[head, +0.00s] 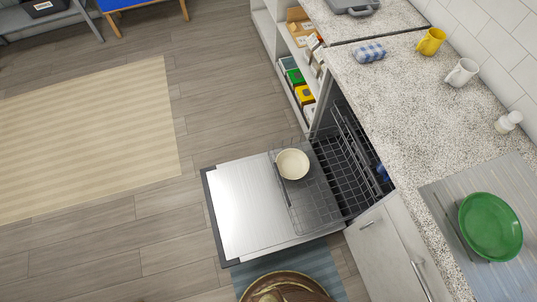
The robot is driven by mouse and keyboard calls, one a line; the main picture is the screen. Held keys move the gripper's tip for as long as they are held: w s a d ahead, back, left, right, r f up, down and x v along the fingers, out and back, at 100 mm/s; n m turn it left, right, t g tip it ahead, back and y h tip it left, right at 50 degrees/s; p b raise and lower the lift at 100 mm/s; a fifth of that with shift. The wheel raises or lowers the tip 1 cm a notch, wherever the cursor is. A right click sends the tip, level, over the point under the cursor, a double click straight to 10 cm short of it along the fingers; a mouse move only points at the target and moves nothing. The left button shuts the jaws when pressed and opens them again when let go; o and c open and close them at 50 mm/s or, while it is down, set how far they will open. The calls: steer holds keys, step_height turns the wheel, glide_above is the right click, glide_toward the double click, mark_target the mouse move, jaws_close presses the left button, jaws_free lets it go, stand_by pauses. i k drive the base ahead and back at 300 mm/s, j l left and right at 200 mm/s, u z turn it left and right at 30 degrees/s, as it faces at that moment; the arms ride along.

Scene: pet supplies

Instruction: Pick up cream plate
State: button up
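The cream plate (292,164) looks like a small round dish with a raised rim. It sits on the pulled-out wire rack (318,205) of an open dishwasher, near the rack's far left corner. The open dishwasher door (245,205) lies flat to the left of the rack. My gripper is not visible in the head view, so its state is hidden.
The speckled counter (440,110) on the right holds a yellow mug (431,41), a white mug (462,73), a blue checked cloth (369,53) and a green plate (490,226). A round brown item (284,287) is at the bottom edge.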

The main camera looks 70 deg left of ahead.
mark_target(293, 163)
steer(key=u, duration=2.25)
steer(key=l+z, duration=0.15)
steer(key=z, duration=1.65)
steer(key=u, duration=1.85)
